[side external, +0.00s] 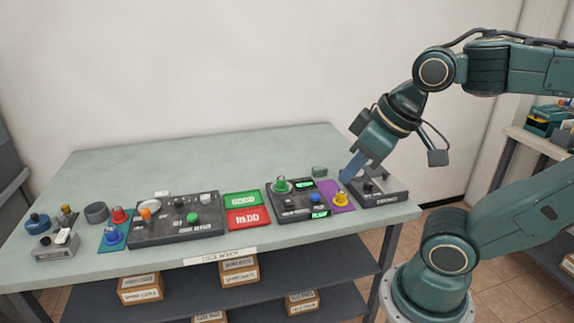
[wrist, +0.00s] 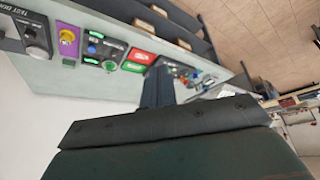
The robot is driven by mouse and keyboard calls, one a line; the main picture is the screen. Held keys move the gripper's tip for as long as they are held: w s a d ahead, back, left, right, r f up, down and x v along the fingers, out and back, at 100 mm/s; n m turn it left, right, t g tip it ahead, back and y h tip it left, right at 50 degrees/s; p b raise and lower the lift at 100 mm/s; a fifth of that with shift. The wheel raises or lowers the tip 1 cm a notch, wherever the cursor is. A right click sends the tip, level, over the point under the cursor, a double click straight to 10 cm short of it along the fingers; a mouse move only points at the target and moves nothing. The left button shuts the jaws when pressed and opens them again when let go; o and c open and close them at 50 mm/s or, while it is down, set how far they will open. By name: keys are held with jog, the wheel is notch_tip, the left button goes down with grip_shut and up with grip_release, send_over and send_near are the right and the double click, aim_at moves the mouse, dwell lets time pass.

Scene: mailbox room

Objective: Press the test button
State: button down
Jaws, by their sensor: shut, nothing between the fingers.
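A grey-black box (side external: 390,193) with dark round controls stands at the right end of the bench in the side view. I cannot tell for sure which control is the test button. My gripper (side external: 347,176) is shut and empty, pointing down at the box's left side and hiding part of it. Its blue-grey fingers (wrist: 157,86) also show in the wrist view, apart from the box there.
Left of the box lie a purple pad (side external: 334,207) with a yellow button (side external: 340,199), a panel with green displays (side external: 305,185), green (side external: 243,199) and red (side external: 248,219) plates, and a larger control panel (side external: 178,222). The back of the bench (side external: 200,160) is clear.

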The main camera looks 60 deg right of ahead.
jog(key=w+d+f+m, duration=0.2)
jog(key=w+d, duration=0.2)
jog(key=w, duration=0.5)
jog(key=m+t+h, duration=0.1)
jog(key=m+t, duration=0.2)
jog(key=m, duration=0.6)
send_over(318, 197)
notch_tip(318, 197, down, 14)
jog(key=shift+f, duration=0.25)
jog(key=shift+f, duration=0.15)
jog(key=shift+f, duration=4.3)
